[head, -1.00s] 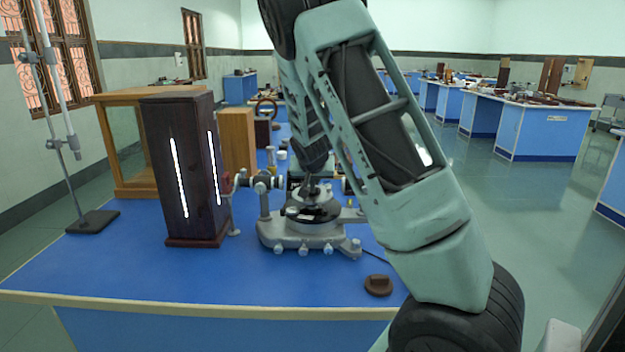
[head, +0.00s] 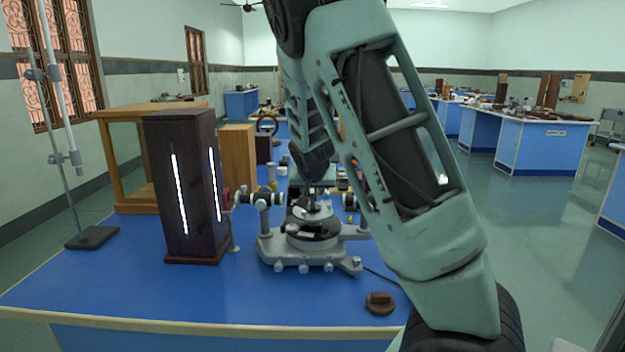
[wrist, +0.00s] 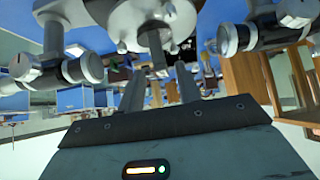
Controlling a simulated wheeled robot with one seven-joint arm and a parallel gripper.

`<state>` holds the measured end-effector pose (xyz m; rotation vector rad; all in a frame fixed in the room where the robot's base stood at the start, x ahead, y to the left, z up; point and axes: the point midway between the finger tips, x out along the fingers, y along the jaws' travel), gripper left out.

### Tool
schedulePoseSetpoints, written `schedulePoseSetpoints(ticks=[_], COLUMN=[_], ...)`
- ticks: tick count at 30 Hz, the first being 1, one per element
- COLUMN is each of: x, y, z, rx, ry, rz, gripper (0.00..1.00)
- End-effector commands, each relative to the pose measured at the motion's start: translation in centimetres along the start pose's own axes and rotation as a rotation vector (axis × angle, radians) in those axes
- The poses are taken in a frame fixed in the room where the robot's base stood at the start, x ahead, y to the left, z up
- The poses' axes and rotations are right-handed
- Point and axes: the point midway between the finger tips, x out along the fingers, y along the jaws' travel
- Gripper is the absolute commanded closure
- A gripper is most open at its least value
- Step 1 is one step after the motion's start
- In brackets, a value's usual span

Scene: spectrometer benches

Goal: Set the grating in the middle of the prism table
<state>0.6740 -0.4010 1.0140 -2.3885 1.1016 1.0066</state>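The spectrometer (head: 312,250) stands on the blue bench. Its small prism table (head: 314,208) is the light grey disc above the dark circular scale. My gripper (head: 303,203) points down at the prism table, close over it. In the wrist view, my gripper (wrist: 158,84) has its two fingers clearly apart. A small grey piece (wrist: 159,68) shows in the gap, in line with a pale post, with space on both sides. I cannot tell whether this piece is the grating. No grating can be made out surely in the head view, where my wrist hides part of the disc.
A dark lamp box (head: 187,190) with lit slits stands left of the spectrometer, by the collimator (head: 263,199). The telescope is partly behind my arm. A brown round piece (head: 379,303) lies near the front edge. The front of the bench (head: 200,295) is mostly clear.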

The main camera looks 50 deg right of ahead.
Motion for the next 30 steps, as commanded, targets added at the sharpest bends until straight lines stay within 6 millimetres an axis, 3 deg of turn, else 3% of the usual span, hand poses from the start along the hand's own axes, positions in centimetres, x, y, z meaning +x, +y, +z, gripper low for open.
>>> schedulePoseSetpoints(ticks=[6, 15, 30], x=[-3.3, -6.4, -7.4], y=[-0.2, -0.1, -0.5], z=[-0.1, -0.1, 0.7], rx=[-0.002, -0.002, -0.009], ry=[0.0, -0.001, -0.018], rz=[-0.004, -0.002, -0.011], gripper=[0.66, 0.66, 0.66])
